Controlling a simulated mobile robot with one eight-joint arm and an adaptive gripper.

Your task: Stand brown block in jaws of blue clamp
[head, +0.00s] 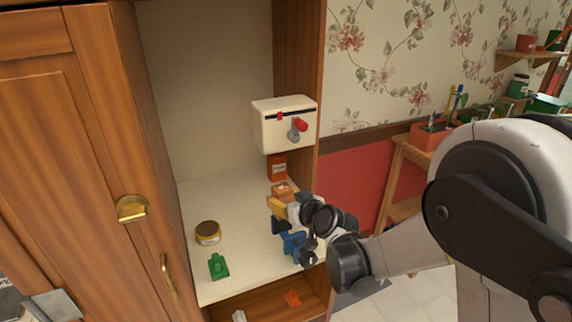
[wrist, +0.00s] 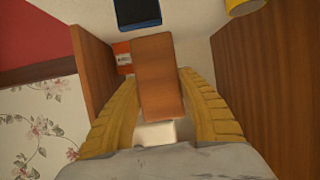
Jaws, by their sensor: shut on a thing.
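The brown block (wrist: 156,72) is between the yellow fingers of my gripper (wrist: 160,84) in the wrist view. My gripper is shut on it, and the block's long side runs away from the wrist. In the head view the block (head: 283,189) shows small and partly hidden at my gripper (head: 276,206), over the right part of the cream shelf. The blue clamp (head: 293,243) stands near the shelf's front right, partly hidden by my wrist. A blue thing, likely the clamp (wrist: 138,11), shows at the top of the wrist view, apart from the block; its jaws cannot be made out.
A yellow-rimmed tin (head: 207,233) and a green object (head: 218,266) stand on the shelf's left. A cream box with a red knob (head: 284,122) hangs above the right side, over an orange carton (head: 277,167). Wooden cabinet walls bound the shelf; its middle is clear.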

